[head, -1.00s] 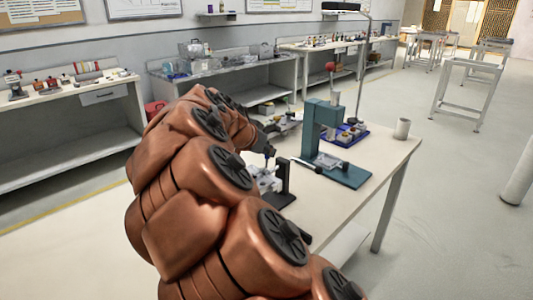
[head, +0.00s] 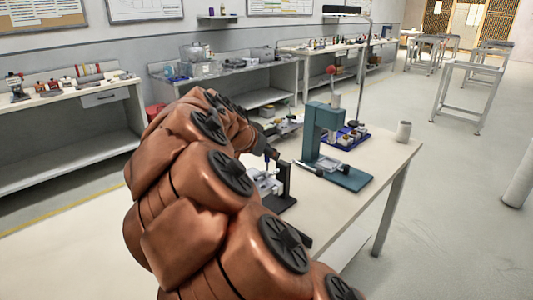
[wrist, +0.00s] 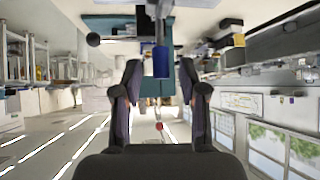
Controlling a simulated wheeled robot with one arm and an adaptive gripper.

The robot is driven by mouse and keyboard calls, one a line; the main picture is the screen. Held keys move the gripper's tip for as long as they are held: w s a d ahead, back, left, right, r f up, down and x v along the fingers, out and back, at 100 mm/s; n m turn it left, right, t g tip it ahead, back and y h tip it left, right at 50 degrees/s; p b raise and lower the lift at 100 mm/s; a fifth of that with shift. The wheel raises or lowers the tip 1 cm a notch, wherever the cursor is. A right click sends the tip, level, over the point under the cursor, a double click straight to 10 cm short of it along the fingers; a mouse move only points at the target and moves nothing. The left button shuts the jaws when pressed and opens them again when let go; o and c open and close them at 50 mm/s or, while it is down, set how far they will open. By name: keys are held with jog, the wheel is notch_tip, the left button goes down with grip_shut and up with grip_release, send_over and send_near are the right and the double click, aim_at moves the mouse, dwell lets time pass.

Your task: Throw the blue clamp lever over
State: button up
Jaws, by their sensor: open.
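The blue clamp lever (wrist: 161,62) is a short blue grip that shows in the wrist view, ahead of my fingers and in line with the gap between them. My gripper (wrist: 160,75) is open, with one dark finger on each side of that gap. I cannot tell whether either finger touches the lever. In the head view my gripper (head: 271,153) is just above a small black clamp fixture (head: 284,188) on the white table (head: 345,200). My arm hides part of the fixture there, and the lever is too small to make out clearly.
A teal press (head: 323,135) stands right of the fixture on the table. A blue tray (head: 347,138) with small parts lies behind it, and a pale cup (head: 403,131) stands at the far right corner. Benches line the wall.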

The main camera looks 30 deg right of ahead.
jog(key=v, duration=1.1)
jog(key=shift+a, duration=0.2)
jog(key=s+f+n+g+y, duration=0.35)
jog(key=s+f, duration=0.55)
jog(key=s, duration=0.5)
jog(key=s+a+f+n+g+y, duration=0.1)
jog(key=s+a+f+n+y, duration=0.1)
jog(key=s+a+f+n, duration=0.3)
jog(key=s+a+f+n+g+y, duration=0.1)
jog(key=s+a+f+y, duration=0.15)
jog(key=s, duration=0.55)
jog(key=s+a+f+n+g+y, duration=0.1)
jog(key=s+a+f+n, duration=0.3)
jog(key=s+f, duration=0.15)
jog(key=s+p+v, duration=0.2)
jog(key=p+v, duration=1)
jog(key=v, duration=0.1)
jog(key=shift+s+a+r+p, duration=0.3)
jog(key=shift+s+r+p, duration=0.1)
jog(key=shift+s+r, duration=0.15)
jog(key=shift+s+t, duration=0.1)
jog(key=shift+t, duration=0.15)
